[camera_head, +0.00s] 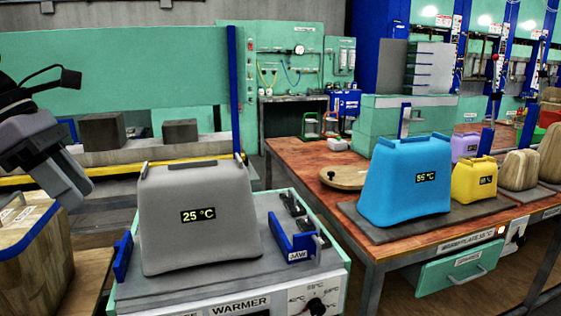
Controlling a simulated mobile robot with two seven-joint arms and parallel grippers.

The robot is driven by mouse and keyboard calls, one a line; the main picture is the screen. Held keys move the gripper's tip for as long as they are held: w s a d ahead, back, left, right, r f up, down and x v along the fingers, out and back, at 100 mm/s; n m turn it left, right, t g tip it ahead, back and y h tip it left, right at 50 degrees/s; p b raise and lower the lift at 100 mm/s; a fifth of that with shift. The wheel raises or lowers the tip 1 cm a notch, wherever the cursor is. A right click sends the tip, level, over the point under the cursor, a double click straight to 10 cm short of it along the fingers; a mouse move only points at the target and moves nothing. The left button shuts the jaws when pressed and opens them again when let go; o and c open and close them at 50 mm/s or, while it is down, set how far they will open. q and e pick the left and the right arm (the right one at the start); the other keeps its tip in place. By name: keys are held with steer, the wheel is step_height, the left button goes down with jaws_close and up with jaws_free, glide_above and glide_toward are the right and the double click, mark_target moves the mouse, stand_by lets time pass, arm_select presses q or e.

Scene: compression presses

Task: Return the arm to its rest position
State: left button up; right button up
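My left arm comes in at the left edge, and its grey gripper (68,187) hangs in the air, tilted down to the right. It is above a wooden block (35,258) and left of the grey compression pack (200,222), apart from the pack. The fingers are seen from the side, so I cannot tell whether they are open or shut; I see nothing held. The grey pack reads 25 °C and stands upright on the warmer (280,262). My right gripper is not in view.
Floor shows behind the warmer.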

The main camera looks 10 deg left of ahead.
arm_select(q)
steer(key=w+f+n+t+h+p, duration=0.2)
steer(key=f+n+t, duration=0.4)
steer(key=f+n, duration=0.6)
steer(key=w+f+n+t+h+p, duration=0.15)
steer(key=f+n+t, duration=0.45)
steer(key=f+n, duration=0.65)
steer(key=s+d+f+n+g+y, duration=0.2)
steer(key=s+d+f+n+y, duration=0.1)
steer(key=s+d+f+n, duration=0.3)
steer(key=s+d+f+n+g+y+p, duration=0.1)
steer(key=s+d+f+n+g+y, duration=0.1)
steer(key=s+d+f+n, duration=0.5)
steer(key=d+f+n+y, duration=0.1)
steer(key=d+f+n, duration=0.2)
steer(key=f+n, duration=0.3)
steer(key=shift+d+f+n+p, duration=0.25)
steer(key=shift+d+n+p, duration=0.05)
steer(key=shift+n, duration=0.55)
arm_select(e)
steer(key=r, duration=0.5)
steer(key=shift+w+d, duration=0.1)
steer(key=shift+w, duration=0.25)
